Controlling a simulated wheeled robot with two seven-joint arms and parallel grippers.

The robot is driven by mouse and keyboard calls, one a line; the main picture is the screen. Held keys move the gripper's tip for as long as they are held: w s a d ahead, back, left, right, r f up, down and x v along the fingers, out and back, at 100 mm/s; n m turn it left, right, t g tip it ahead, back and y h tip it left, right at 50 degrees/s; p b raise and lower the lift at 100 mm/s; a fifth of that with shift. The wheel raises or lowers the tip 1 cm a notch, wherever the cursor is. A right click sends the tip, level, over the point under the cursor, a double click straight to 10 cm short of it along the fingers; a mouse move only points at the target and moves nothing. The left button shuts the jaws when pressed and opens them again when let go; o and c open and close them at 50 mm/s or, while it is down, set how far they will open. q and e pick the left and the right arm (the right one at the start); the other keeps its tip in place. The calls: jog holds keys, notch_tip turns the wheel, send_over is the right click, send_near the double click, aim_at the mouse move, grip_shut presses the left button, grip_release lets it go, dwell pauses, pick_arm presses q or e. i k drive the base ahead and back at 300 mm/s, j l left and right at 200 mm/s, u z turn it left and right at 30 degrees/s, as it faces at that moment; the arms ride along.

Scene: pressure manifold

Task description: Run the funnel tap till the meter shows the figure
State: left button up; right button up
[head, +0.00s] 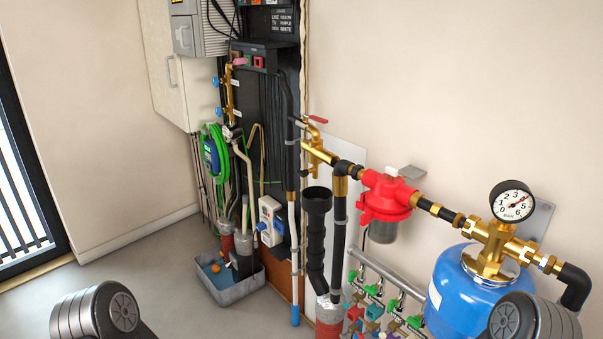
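A brass tap (315,150) with a red lever stands on the pipe along the wall, its spout above a black funnel-topped pipe (317,230). I cannot see water running from the spout. A round white dial meter (513,202) marked in bar sits on the brass manifold (492,245) at right. Its needle points up and to the right; the exact reading is too small to tell. Neither of my grippers is in view; only dark rounded parts of my arms show at the bottom left and bottom right corners.
A red filter housing (387,192) sits between tap and meter, above several small green-handled valves (374,290). A blue tank (462,292) stands under the manifold. A grey tray (238,294) lies on the floor near a white box (270,218). The floor at left (150,275) is clear.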

aim_at(303, 173)
jog(key=i+j, duration=0.1)
jog(key=j, duration=0.4)
jog(key=i+j, duration=0.1)
jog(key=j, duration=0.4)
jog(key=i+j, duration=0.1)
jog(key=j, duration=0.35)
jog(key=i+j+z, duration=0.1)
jog(key=j, duration=0.4)
jog(key=i+j, duration=0.1)
jog(key=j, duration=0.4)
